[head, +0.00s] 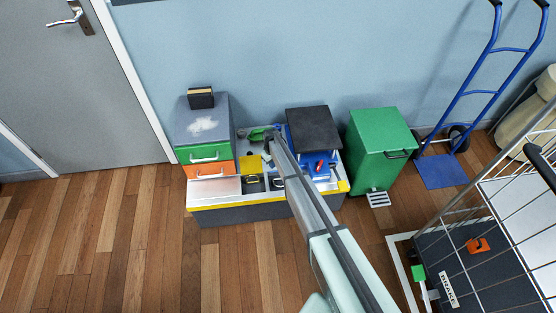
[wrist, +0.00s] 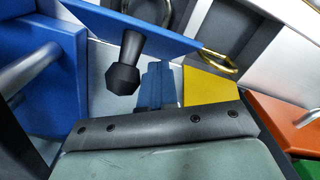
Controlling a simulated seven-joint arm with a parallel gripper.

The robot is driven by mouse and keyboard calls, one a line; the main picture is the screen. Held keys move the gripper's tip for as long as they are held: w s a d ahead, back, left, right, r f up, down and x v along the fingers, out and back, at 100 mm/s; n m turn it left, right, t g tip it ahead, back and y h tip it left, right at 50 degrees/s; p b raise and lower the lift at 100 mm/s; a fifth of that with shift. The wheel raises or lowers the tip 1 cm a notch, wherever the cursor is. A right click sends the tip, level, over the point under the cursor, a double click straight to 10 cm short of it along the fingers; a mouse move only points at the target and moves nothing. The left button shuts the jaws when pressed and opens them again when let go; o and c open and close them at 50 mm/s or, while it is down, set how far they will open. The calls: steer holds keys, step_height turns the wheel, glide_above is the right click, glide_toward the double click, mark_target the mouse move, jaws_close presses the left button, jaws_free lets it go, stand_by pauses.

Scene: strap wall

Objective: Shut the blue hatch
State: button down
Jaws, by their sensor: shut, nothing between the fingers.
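A thin blue panel (wrist: 165,32), which looks like the blue hatch, is seen nearly edge-on in the wrist view. A black knob (wrist: 125,68) stands out from its side facing my gripper. It appears to be tilted up, clear of the surface beside it. My gripper (wrist: 157,85) is shut and empty, close to the knob with a small gap. In the head view my gripper (head: 268,138) is over the back of the low bench, left of the black-topped box. My arm hides much of the hatch area there.
A blue front with a grey bar handle (wrist: 35,72) fills the wrist view's left. A yellow panel (wrist: 208,85) and orange drawer (wrist: 285,118) lie right. The bench (head: 225,202) holds a drawer cabinet (head: 205,125) and black-topped box (head: 310,125). A green bin (head: 380,145) stands beside it.

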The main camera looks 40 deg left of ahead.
step_height(320, 180, up, 8)
steer(key=shift+f, duration=0.15)
stand_by(0.6)
stand_by(1.0)
stand_by(0.5)
steer(key=s+d+m+g, duration=0.2)
steer(key=s+d+m, duration=0.3)
steer(key=s+d, duration=0.7)
steer(key=s+d+f+m+g, duration=0.1)
steer(key=s+d+m, duration=0.4)
steer(key=d, duration=3)
steer(key=s+d+f+m+g, duration=0.1)
steer(key=s+d+m+g, duration=0.2)
steer(key=s+d, duration=1.7)
steer(key=shift+d+m+g, duration=0.4)
steer(key=shift+d+m, duration=0.6)
steer(key=shift+d, duration=0.75)
